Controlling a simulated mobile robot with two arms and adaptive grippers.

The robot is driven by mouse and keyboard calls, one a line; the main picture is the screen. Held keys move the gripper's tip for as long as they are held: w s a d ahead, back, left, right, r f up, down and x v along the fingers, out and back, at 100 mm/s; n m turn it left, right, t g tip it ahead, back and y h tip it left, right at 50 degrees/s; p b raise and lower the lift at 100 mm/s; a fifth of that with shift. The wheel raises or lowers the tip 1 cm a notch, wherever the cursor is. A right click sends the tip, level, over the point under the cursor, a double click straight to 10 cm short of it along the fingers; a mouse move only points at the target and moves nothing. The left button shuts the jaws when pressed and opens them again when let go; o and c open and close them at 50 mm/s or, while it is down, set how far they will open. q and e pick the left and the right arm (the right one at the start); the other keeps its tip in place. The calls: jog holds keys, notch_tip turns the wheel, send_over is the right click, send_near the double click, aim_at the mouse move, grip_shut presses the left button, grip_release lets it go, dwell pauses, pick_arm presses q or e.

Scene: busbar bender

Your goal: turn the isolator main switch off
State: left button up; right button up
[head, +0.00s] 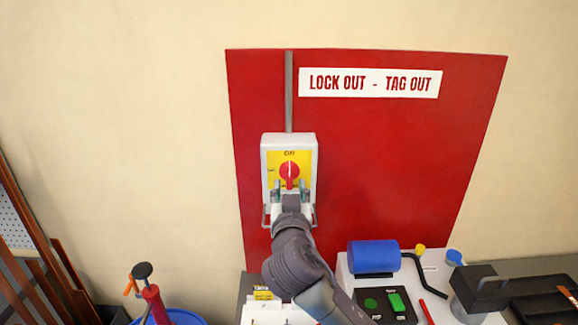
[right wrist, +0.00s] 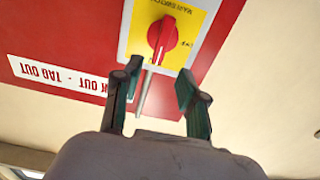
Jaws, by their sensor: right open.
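The isolator main switch is a red rotary knob (head: 289,171) on a yellow plate, on a light grey box (head: 267,146) fixed to the wall panel. Its grip bar stands about upright in the head view; the small lettering around it is hard to read. The knob also shows in the right wrist view (right wrist: 161,38). My right gripper (head: 290,187) is open and empty, just in front of the knob's lower part. In the right wrist view its fingers (right wrist: 156,84) are spread, with the knob beyond them, roughly in line with the gap. Contact is not visible. My left gripper is not in view.
A red panel (head: 390,160) with a "LOCK OUT - TAG OUT" sign (head: 369,83) backs the switch. Below right is a bench with a blue roller (head: 373,256), a green button (head: 396,301) and a dark-handled block (head: 478,290). The wall around the switch is clear.

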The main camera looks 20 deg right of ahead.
aim_at(290, 173)
jog(key=p+x, duration=0.1)
jog(key=x, duration=0.4)
jog(key=shift+w+d+p, duration=0.25)
jog(key=shift+w+p, duration=0.05)
jog(key=shift+p, duration=0.05)
jog(key=shift+w, duration=0.6)
pick_arm(q)
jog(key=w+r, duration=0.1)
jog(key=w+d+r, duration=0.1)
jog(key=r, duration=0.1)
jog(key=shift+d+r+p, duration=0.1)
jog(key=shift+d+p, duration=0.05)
jog(key=shift+p, duration=0.15)
pick_arm(e)
jog(key=shift+w+d+f, duration=0.15)
jog(key=shift+w+d, duration=0.05)
jog(key=shift+w, duration=0.1)
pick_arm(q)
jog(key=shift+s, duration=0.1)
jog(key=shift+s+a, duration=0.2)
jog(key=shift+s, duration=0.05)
pick_arm(e)
grip_shut()
